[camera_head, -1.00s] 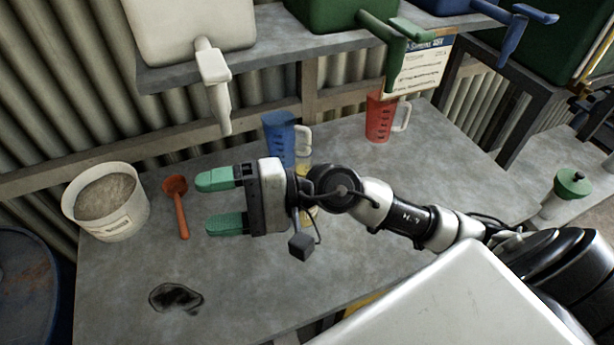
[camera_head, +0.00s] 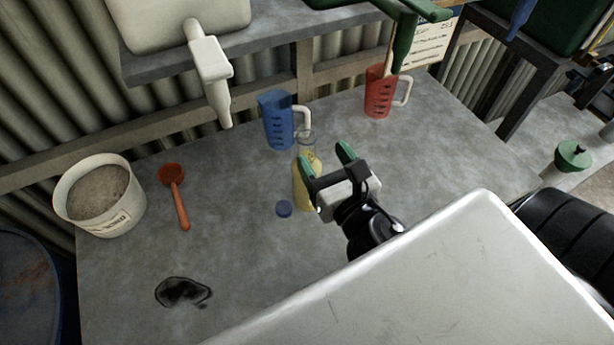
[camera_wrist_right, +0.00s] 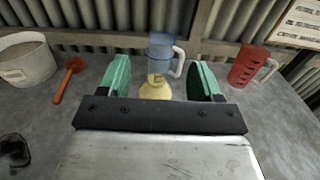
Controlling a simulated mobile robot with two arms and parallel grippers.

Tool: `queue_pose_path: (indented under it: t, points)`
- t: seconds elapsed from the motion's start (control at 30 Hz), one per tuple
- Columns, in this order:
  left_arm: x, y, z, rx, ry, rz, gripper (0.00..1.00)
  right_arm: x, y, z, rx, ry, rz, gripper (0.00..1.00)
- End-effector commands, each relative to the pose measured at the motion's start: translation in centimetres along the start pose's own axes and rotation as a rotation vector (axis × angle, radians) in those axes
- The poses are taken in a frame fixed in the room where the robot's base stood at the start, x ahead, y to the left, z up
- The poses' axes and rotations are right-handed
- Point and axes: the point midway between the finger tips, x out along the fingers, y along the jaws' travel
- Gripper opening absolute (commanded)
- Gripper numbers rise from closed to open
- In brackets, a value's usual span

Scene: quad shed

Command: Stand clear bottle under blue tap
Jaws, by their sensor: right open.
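The clear bottle (camera_head: 302,190), yellowish in its lower part, stands upright on the grey bench, partly hidden behind my right gripper (camera_head: 326,158). The gripper is open and empty. In the right wrist view the bottle (camera_wrist_right: 155,88) shows beyond and between the two green fingers (camera_wrist_right: 160,76), in front of a blue jug. I cannot tell whether a finger touches it. The blue tap (camera_head: 520,18) shows only in part at the top right edge of the head view. My left gripper is not in view.
A blue jug (camera_head: 277,122) stands just behind the bottle, and a red jug (camera_head: 378,95) further right. A white bucket (camera_head: 112,218), an orange scoop (camera_head: 178,200) and a dark stain (camera_head: 183,291) are left. White and green taps overhang the bench.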

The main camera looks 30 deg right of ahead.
Motion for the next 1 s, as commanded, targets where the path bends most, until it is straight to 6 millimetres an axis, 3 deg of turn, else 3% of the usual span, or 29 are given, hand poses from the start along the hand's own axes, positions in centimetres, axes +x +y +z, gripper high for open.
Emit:
queue_pose_path:
  t: [0.1, 0.37, 0.47, 0.8, 1.0]
  points:
    - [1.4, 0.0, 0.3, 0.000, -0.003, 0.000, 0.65, 1.6, 0.0, -0.3, -0.002, -0.007, 0.002, 0.65]
    - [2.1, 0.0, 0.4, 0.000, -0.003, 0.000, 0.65, 3.6, 0.1, -0.1, -0.003, -0.002, 0.003, 0.65]
    - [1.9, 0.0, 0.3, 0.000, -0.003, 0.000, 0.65, 4.0, 0.1, 0.0, -0.004, -0.001, 0.003, 0.65]
    - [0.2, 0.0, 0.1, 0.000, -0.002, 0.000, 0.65, 8.5, -0.1, -0.2, -0.004, -0.001, 0.004, 0.65]
    - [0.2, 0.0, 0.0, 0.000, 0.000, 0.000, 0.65, 8.9, 0.0, -0.4, -0.004, -0.001, 0.005, 0.65]
